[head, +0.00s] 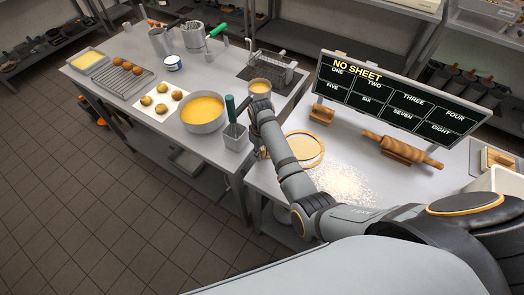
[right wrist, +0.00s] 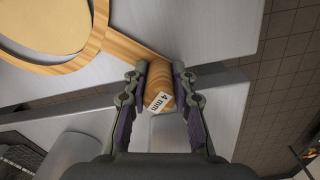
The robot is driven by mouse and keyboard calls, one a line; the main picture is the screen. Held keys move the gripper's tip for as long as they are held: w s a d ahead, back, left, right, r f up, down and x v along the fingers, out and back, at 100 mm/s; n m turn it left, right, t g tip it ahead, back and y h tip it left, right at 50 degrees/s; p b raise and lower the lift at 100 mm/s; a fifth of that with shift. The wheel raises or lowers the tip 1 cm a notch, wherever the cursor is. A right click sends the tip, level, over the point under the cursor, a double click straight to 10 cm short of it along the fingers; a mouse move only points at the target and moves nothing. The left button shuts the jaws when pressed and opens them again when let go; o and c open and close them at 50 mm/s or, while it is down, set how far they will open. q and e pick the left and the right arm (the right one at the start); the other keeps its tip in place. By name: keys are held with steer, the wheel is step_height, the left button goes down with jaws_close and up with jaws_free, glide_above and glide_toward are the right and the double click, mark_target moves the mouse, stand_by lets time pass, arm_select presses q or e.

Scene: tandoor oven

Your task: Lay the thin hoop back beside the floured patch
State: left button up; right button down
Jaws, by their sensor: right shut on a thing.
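The thin hoop (head: 322,150) is a flat wooden ring with a handle, at the left part of the right-hand worktop. A pale cream disc (head: 303,147) shows inside it. The floured patch (head: 345,184) is white and lies just right of and nearer than the hoop. In the right wrist view the ring (right wrist: 97,38) is at upper left, and its handle (right wrist: 160,82), labelled "4 mm", runs between my fingers. My right gripper (right wrist: 160,85) is shut on that handle near the worktop's edge. In the head view my forearm partly hides the gripper. My left gripper is out of view.
A rolling pin (head: 402,151) rests right of the flour, below a board (head: 398,92) reading "NO SHEET". A wooden block (head: 322,115) stands behind the hoop. The left worktop holds a pan of yellow batter (head: 203,108) and a grey container (head: 236,137).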

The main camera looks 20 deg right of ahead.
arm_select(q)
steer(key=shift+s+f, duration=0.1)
arm_select(e)
steer(key=shift+f, duration=0.2)
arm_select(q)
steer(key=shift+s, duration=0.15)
arm_select(e)
steer(key=c, duration=1)
jaws_free()
step_height(320, 180, up, 12)
steer(key=shift+a, duration=0.1)
steer(key=shift+f, duration=0.1)
